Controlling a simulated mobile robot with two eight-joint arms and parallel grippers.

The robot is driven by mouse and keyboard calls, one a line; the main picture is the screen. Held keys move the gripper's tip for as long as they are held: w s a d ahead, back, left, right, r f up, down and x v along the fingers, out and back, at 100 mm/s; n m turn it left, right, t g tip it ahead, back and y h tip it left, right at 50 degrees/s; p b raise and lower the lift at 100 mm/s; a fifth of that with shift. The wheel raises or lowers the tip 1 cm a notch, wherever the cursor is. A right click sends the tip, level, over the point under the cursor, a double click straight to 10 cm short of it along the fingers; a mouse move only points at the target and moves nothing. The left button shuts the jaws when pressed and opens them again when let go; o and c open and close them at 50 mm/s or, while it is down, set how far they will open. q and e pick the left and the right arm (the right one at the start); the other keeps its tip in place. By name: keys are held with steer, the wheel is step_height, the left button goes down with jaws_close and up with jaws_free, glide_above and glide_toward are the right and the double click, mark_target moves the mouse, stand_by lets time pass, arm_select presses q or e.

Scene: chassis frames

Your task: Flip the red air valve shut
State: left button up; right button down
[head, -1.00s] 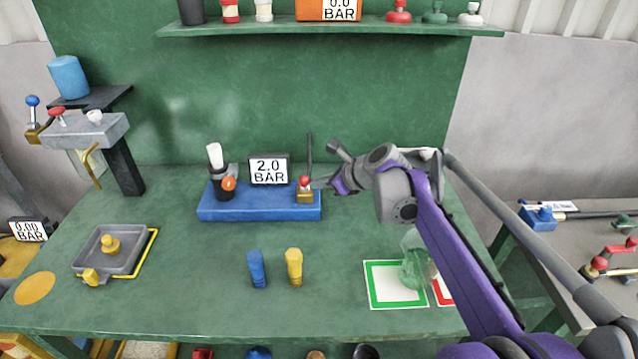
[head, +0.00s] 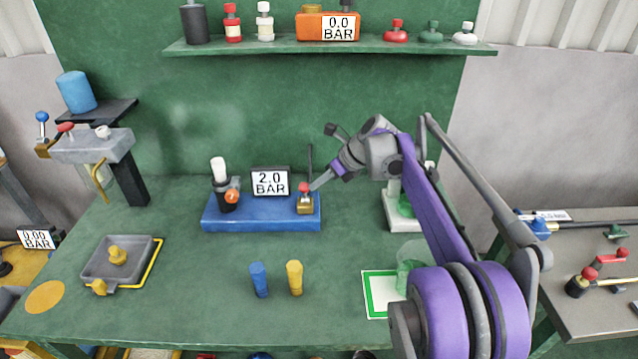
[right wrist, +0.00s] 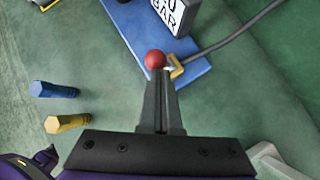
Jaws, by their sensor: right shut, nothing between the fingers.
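The red-knobbed air valve (head: 304,188) sits on a brass body at the right end of the blue base (head: 255,219), with a dark rod or hose rising behind it. In the right wrist view its round red knob (right wrist: 155,60) shows just beyond my fingertips. My right gripper (head: 314,186) is shut and empty, its tips right beside the knob; I cannot tell whether they touch. It also shows in the right wrist view (right wrist: 158,82). The gauge (head: 270,182) on the base reads 2.0 BAR. My left gripper is out of view.
Blue (head: 259,279) and yellow (head: 294,277) pegs stand in front of the base. A grey tray (head: 143,255) lies at left. A green-bordered mat (head: 378,308) and a translucent green cup (head: 409,262) are at right, partly behind my arm. A shelf (head: 400,46) hangs behind.

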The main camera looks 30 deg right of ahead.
arm_select(q)
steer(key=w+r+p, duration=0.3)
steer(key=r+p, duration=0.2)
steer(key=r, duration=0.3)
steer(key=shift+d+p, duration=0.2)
steer(key=shift+p, duration=0.15)
arm_select(e)
steer(key=w+d+g, duration=0.1)
steer(key=w+r+m+g+y, duration=0.1)
steer(key=w, duration=0.1)
steer(key=w+d+r+g+y, duration=0.1)
steer(key=shift+w+d+m+g, duration=0.3)
steer(key=shift+d+g, duration=0.05)
steer(key=shift+g, duration=0.05)
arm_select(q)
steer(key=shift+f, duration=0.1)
